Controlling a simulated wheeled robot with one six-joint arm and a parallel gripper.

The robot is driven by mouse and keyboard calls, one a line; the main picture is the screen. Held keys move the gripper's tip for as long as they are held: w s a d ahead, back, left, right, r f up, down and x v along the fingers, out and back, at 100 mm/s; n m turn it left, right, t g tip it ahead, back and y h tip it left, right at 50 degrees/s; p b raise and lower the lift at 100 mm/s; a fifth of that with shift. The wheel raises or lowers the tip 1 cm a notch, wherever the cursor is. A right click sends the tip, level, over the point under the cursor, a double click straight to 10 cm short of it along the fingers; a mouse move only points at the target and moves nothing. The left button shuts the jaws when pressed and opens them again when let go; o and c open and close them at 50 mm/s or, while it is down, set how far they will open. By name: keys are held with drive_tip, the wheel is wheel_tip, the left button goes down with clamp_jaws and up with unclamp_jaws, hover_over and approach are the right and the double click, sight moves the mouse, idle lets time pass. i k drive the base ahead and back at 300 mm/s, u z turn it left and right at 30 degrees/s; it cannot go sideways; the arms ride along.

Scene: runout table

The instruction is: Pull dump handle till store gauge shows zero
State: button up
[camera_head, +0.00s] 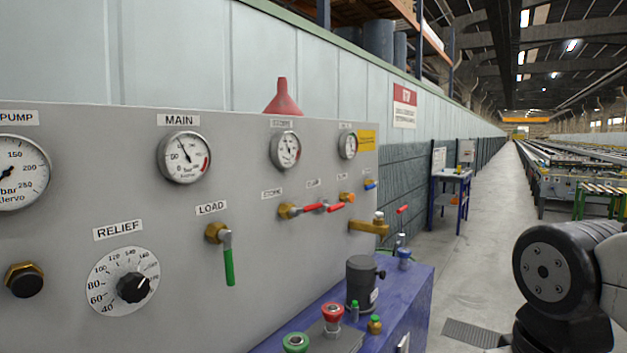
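The store gauge (286,149) is a round white dial on the grey panel (240,240), under a small label that seems to read STORE. Its needle stands away from the lower left, but its numbers are too small to read. Below it are valves with red lever handles (312,208), both lying roughly level. Small labels above them are blurred; I cannot tell for certain which handle is the dump one. My gripper is out of view; only a dark joint of my arm (555,265) shows at the lower right, apart from the panel.
The MAIN gauge (185,157), RELIEF knob (133,288) and green LOAD handle (229,262) sit further left. A brass fitting (370,227) juts from the panel's right end. A blue bench (415,290) holds a dark cylinder (361,283) and small fittings.

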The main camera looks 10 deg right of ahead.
sight(330, 208)
drive_tip(key=u, duration=0.05)
drive_tip(key=k, duration=0.6)
drive_tip(key=z, duration=0.95)
drive_tip(key=i, duration=1.45)
drive_tip(key=u, duration=0.55)
drive_tip(key=i, duration=0.65)
drive_tip(key=u, duration=0.75)
